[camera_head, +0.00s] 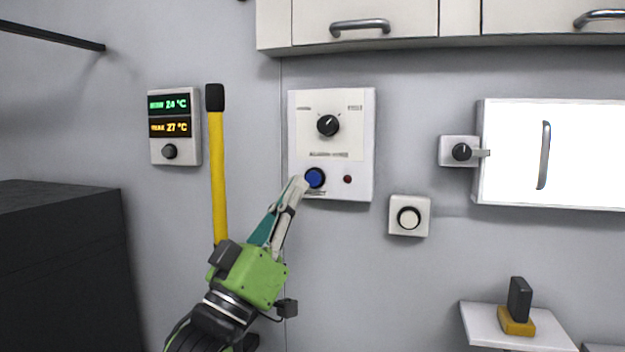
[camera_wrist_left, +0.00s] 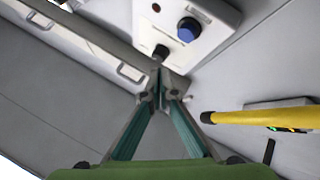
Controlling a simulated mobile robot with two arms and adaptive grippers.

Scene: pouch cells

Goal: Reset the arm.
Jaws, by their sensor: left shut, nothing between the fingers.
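My left arm's green wrist reaches up from the bottom of the head view. Its left gripper (camera_head: 297,184) is shut and empty, with the fingertips in front of the white wall panel (camera_head: 361,140), beside the blue button (camera_head: 315,178). I cannot tell whether they touch. In the left wrist view the closed fingertips (camera_wrist_left: 161,90) point toward the panel (camera_wrist_left: 217,50). The black knob (camera_wrist_left: 161,51) lies just beyond them, with the blue button (camera_wrist_left: 189,28) farther up and right. My right gripper is not in view.
A yellow bar with a black tip (camera_head: 217,170) stands close left of my arm. A temperature display (camera_head: 172,155) is on the wall at left. A round white button box (camera_head: 409,228), a bright cabinet door (camera_head: 515,150) and a small shelf (camera_head: 490,329) are at right. Cupboards (camera_head: 460,20) hang above.

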